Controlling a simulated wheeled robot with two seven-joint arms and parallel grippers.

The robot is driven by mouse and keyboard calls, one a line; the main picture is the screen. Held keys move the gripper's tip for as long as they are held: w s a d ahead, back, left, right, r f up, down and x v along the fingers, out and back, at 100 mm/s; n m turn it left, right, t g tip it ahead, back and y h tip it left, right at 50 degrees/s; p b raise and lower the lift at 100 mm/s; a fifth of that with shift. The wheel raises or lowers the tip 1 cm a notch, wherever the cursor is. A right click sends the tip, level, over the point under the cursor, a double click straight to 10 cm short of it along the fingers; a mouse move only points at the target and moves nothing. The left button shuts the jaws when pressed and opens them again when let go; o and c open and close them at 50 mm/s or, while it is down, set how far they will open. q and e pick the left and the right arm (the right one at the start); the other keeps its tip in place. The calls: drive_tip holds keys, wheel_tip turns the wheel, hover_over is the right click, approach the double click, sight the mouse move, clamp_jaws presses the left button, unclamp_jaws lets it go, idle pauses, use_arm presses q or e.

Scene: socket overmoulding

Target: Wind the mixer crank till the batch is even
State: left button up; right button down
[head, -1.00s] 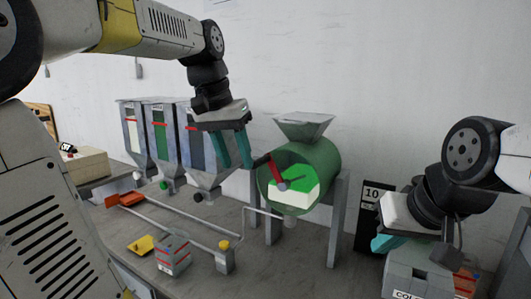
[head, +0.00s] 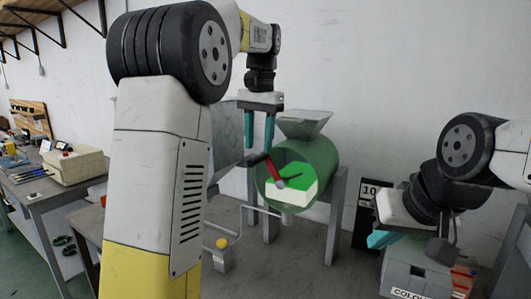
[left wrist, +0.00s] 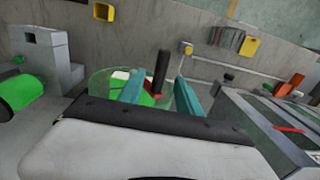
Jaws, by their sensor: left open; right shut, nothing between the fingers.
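The mixer drum (head: 325,160) is a green see-through cylinder on grey legs under a funnel hopper. Inside, the batch (head: 292,192) shows separate green and white areas. A red crank arm (head: 273,171) crosses the drum's front, with a black handle (head: 257,159) at its upper left end. My left gripper (head: 261,148) is open just above the handle. In the left wrist view the handle (left wrist: 162,70) stands between the two teal fingers (left wrist: 160,95); contact is not clear. My right gripper (head: 381,240) is shut and empty above a grey labelled box (head: 408,272).
A black panel marked 10 (head: 370,200) stands right of the mixer. A post with a yellow knob (head: 222,244) is at front left. My left arm hides most of the grey hoppers. A side bench (head: 60,185) holds a beige box (head: 75,165).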

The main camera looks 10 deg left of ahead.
sight(258, 156)
use_arm(q)
drive_tip(key=shift+a+f, duration=0.1)
drive_tip(key=shift+f, duration=1.6)
drive_tip(key=shift+c, duration=0.4)
clamp_jaws()
